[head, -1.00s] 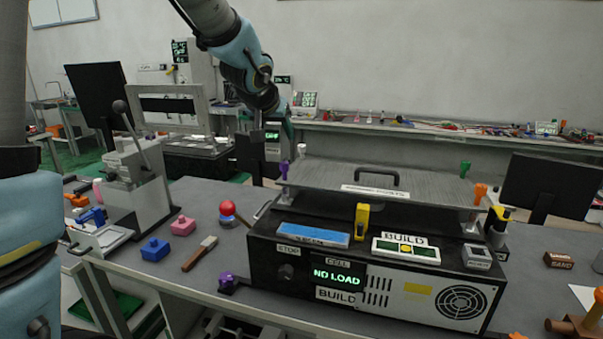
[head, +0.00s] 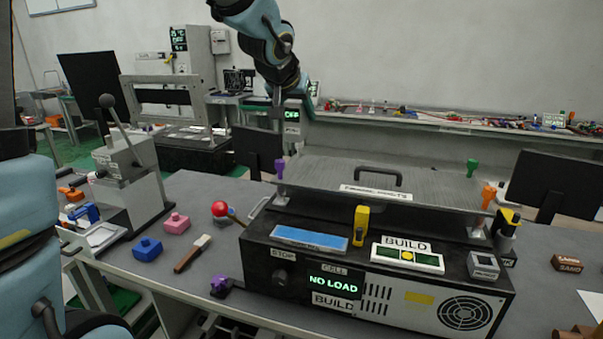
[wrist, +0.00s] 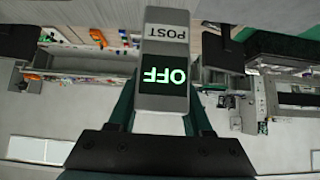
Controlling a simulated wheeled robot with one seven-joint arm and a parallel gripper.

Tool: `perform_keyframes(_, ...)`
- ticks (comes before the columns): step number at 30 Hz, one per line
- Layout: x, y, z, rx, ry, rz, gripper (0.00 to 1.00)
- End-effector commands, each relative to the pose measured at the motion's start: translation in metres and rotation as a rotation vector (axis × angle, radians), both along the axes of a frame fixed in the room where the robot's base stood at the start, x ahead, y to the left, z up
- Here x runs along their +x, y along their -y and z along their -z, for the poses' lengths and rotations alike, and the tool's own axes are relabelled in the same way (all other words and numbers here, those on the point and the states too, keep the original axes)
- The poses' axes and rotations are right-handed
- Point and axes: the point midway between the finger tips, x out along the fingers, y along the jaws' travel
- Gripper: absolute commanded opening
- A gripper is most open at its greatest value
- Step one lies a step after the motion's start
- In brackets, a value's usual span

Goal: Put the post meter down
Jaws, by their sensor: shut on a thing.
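The post meter (wrist: 165,52) is a grey block with a POST label and a dark screen reading OFF in green, upside down in the wrist view. My gripper (wrist: 163,112) is shut on it, with one finger on each side. In the head view my gripper (head: 277,97) is raised at the upper middle, beyond the bench. The meter appears clear of any surface.
A black machine (head: 384,285) reading NO LOAD stands on the grey bench, with a handled plate (head: 425,183) above it. A lever fixture (head: 130,170) stands at left. Blue and pink blocks (head: 148,249) and a brush (head: 193,253) lie between. Bare bench (head: 195,195) shows behind them.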

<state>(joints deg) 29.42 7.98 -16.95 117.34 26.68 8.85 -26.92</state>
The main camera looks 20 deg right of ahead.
Motion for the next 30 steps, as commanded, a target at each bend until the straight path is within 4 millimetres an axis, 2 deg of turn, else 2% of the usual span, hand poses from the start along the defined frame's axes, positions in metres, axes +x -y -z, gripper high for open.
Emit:
perform_keyframes(3, 0.000, 0.000, 0.005, -0.001, 0.001, 0.000, 0.00)
perform_keyframes(9, -0.001, 0.001, 0.044, 0.002, -0.001, 0.004, 0.00)
perform_keyframes(16, 0.000, 0.001, 0.065, 0.001, 0.001, 0.002, 0.00)
perform_keyframes(22, -0.001, 0.001, 0.096, 0.001, 0.001, 0.003, 0.00)
perform_keyframes(25, 0.000, 0.000, 0.101, 0.001, 0.000, 0.001, 0.00)
perform_keyframes(30, 0.000, 0.000, 0.100, -0.001, 0.001, 0.000, 0.00)
